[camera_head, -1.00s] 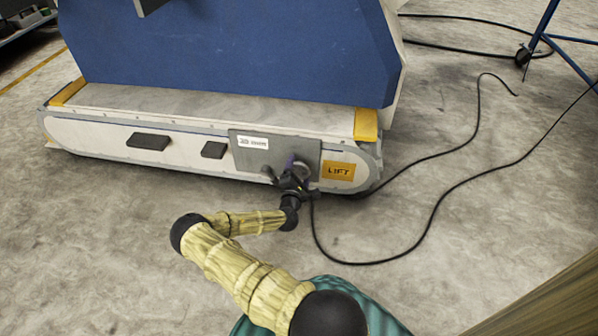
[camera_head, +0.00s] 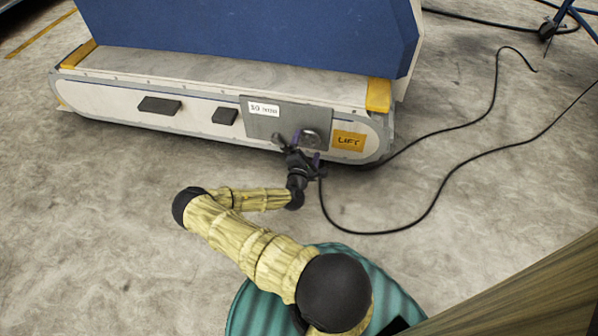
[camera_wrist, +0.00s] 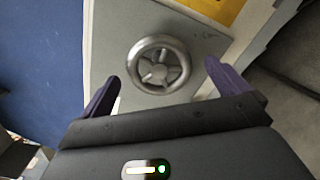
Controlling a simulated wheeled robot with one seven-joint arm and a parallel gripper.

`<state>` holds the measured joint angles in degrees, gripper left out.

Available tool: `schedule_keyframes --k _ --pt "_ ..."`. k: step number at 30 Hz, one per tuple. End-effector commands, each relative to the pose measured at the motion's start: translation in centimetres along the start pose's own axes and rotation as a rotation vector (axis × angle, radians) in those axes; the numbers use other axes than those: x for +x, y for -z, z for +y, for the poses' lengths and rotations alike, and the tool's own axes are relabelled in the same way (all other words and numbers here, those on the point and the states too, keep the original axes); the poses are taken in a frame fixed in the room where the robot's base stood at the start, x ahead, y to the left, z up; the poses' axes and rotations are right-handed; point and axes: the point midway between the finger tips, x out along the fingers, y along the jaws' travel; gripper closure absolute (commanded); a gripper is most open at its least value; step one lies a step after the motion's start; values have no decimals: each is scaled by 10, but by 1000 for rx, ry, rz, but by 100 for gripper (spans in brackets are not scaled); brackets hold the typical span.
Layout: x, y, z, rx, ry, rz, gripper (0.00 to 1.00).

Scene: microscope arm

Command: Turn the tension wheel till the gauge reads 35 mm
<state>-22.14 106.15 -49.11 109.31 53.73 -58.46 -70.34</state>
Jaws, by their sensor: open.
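The tension wheel (camera_wrist: 158,65) is a small metal handwheel with spokes on a grey plate (camera_wrist: 205,45). In the head view the wheel (camera_head: 311,136) is at the right part of that plate, partly behind my gripper (camera_head: 307,149). In the wrist view my gripper (camera_wrist: 162,78) is open. Its purple fingers stand apart to the left and right below the wheel, with the rim clear of both. A white label or display (camera_head: 264,108) is at the plate's upper left; its text is too small to read surely. I cannot make out a gauge reading.
The plate is on the side of a low white machine base (camera_head: 90,95) with a blue body (camera_head: 250,35) above. A small knob (camera_head: 279,141) is left of the wheel. A yellow LIFT sign (camera_head: 349,141) is to its right. A black cable (camera_head: 420,222) lies on the floor.

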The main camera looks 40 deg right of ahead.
Motion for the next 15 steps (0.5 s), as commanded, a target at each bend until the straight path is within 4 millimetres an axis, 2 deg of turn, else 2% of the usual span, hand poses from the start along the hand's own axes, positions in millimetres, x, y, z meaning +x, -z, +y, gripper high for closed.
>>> schedule_keyframes --k 3,15 --pt "-26 2 3 -2 -2 6 0" --pt "-104 1 1 -2 -1 4 0"
